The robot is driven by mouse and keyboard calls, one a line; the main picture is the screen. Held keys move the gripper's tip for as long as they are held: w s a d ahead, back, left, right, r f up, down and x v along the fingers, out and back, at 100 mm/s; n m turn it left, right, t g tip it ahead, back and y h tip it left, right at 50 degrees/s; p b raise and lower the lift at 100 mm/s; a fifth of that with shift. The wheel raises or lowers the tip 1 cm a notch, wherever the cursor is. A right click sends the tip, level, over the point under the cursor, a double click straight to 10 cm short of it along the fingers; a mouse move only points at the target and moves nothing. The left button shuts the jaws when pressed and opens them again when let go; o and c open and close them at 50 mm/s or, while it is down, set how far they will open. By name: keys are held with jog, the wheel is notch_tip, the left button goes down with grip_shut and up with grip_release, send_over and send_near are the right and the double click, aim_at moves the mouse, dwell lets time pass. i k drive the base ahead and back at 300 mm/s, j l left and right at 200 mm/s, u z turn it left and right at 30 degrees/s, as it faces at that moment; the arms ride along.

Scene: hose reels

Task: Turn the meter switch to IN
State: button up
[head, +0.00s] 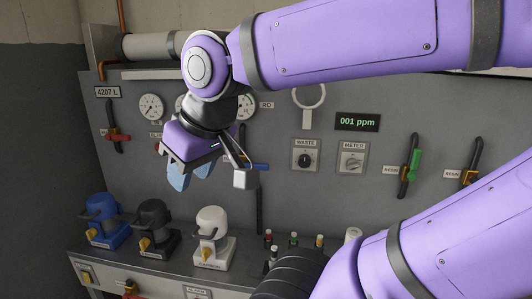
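The meter switch (353,160) is a square plate with a light grey round knob under a METER label, on the grey panel right of centre. The knob's handle looks slanted, but its position marks are too small to read. My gripper (190,177) hangs in front of the panel, well left of the meter switch and slightly lower in the picture. The meter switch is fully in view, clear of my arm.
A similar WASTE switch (305,158) with a dark knob sits just left of the meter switch. A display (358,122) reads 001 ppm above. A green-marked lever (410,165) is to the right. Blue, black and white pumps (211,230) and small bottles (293,240) stand below.

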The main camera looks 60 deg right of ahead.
aim_at(351, 164)
jog(key=j+z, duration=0.15)
jog(key=z, duration=0.8)
jog(key=l+z, duration=0.15)
jog(key=z, duration=1.1)
